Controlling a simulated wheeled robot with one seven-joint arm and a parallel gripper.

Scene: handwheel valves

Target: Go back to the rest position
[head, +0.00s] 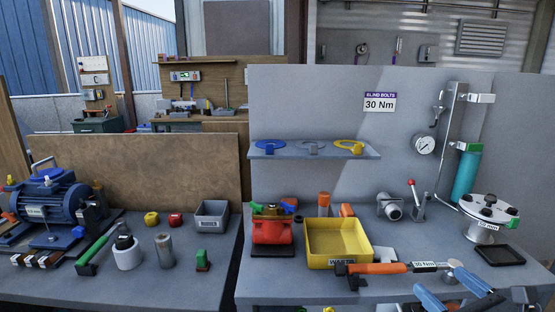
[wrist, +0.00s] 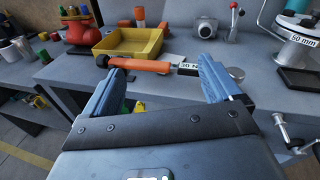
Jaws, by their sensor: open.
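My gripper (head: 438,278) is at the lower right of the head view, over the front of the grey bench. Its two blue fingers are spread wide with nothing between them in the wrist view (wrist: 160,66). An orange-handled wrench (head: 378,268) with a "30 Nm" label lies at the bench's front, just beyond the fingertips; in the wrist view the wrench (wrist: 145,65) shows in the gap ahead. I cannot tell how close the fingertips are to it. A red valve body (head: 272,232) stands left of a yellow tray (head: 335,240).
Blue (head: 271,144), grey (head: 307,147) and yellow (head: 348,146) rings lie on a shelf (head: 315,155). A flanged white vessel (head: 487,222) and a green cylinder (head: 466,175) stand right. A blue motor (head: 50,208) is far left. A T-handled fitting (wrist: 287,132) shows right of my fingers.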

